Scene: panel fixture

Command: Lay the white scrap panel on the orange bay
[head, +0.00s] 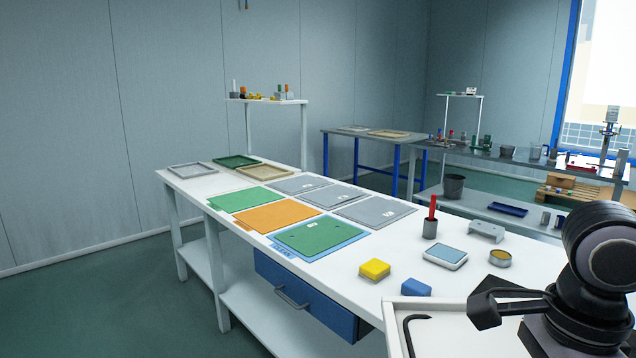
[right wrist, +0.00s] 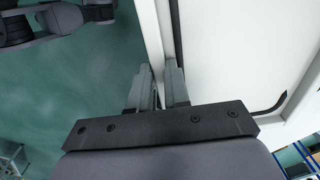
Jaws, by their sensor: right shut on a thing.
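The orange bay (head: 275,217) is a flat, bare-looking rectangle on the white bench, between the green bay (head: 245,199) and the blue bay (head: 348,241). A white, rimmed flat piece (head: 460,335) fills the lower right of the head view, with a dark curved line near its corner. It also shows in the right wrist view (right wrist: 235,50). I cannot tell whether it is the scrap panel. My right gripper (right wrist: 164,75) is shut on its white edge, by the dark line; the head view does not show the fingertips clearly. My left gripper is not in view.
A green panel (head: 320,235) lies on the blue bay. Grey panels (head: 374,211) lie behind the bays. A yellow block (head: 375,269), a blue block (head: 416,288), a grey-blue dish (head: 445,256) and a cup with a red-handled tool (head: 430,229) stand on the near bench.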

